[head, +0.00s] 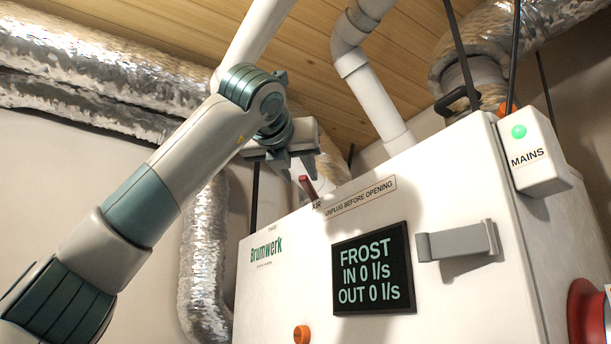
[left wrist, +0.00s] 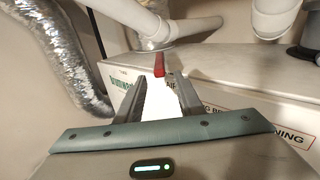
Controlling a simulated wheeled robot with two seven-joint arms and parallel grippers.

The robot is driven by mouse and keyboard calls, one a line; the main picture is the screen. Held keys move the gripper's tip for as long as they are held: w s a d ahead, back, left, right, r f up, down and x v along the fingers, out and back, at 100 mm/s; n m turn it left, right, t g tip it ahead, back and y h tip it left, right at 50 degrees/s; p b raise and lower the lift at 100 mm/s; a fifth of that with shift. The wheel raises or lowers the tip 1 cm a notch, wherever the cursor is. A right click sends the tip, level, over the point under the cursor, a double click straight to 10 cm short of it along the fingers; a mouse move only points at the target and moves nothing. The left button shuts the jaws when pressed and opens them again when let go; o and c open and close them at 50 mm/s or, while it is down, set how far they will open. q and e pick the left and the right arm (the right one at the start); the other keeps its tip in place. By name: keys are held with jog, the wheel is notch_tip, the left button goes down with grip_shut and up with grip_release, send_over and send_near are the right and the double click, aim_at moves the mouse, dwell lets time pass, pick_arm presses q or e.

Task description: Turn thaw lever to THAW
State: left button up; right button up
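The thaw lever has a red handle (head: 308,187) at the top front edge of the white Brumwerk unit (head: 440,190). The word AIR is printed beside it. In the left wrist view the red lever (left wrist: 159,64) stands upright just beyond and between my fingertips. My left gripper (head: 296,168) is open and points down at the lever from above. Its two fingers show apart in the left wrist view (left wrist: 161,84), with nothing between them. I cannot tell whether a finger touches the lever. The lever's base is partly hidden. My right gripper is not in view.
The unit's display (head: 372,270) reads FROST, IN 0 l/s, OUT 0 l/s. A grey handle (head: 458,242) sits on its front. A MAINS box (head: 535,155) shows a green light. White pipes (head: 375,100) and silver ducts (head: 90,75) surround the space above and left.

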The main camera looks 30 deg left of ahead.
aim_at(302, 179)
pick_arm(q)
jog(key=p+x, duration=0.2)
jog(key=x, duration=0.3)
jog(key=shift+w+r, duration=0.1)
jog(key=shift+w, duration=0.1)
jog(key=shift+w+a+p, duration=0.2)
jog(key=shift+w+p, duration=0.15)
jog(key=shift+w, duration=0.25)
grip_shut()
